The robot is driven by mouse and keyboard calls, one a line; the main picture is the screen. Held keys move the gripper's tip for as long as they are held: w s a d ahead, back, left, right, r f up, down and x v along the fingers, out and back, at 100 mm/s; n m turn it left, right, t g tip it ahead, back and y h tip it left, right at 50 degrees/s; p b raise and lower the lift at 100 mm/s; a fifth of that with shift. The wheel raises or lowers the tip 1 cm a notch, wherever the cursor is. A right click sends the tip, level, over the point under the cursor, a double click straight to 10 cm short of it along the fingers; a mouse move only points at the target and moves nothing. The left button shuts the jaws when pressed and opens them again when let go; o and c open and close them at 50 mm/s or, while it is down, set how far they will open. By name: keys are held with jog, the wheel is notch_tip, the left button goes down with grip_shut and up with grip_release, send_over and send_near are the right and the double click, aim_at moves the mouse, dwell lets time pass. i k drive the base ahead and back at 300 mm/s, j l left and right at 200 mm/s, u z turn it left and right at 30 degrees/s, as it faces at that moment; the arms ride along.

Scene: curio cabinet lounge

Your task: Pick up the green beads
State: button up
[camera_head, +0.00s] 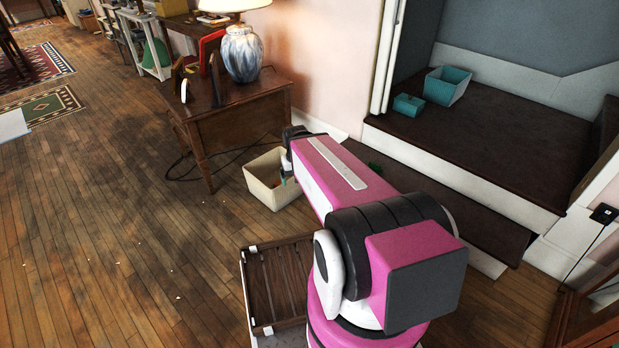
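A small green thing (375,168) shows just past the right edge of my pink arm, on or by the dark lower step. It may be the green beads, but it is small and mostly hidden by the arm. My arm reaches away from me toward the step and the cream bin. Its far end has a dark part beside the bin. My gripper's fingers are hidden, so I see neither their opening nor anything held.
A cream bin (259,186) stands on the wooden floor beside a wooden desk (244,115) with a lamp (241,52). Two teal baskets, a larger (447,86) and a smaller (408,105), sit on the raised dark platform (500,140). The floor at left is mostly clear.

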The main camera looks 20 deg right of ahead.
aim_at(370, 164)
jog(key=i+l+z, duration=0.1)
jog(key=i+z, duration=0.35)
jog(key=i+j+z, duration=0.1)
jog(key=i+z, duration=0.3)
jog(key=i, duration=0.15)
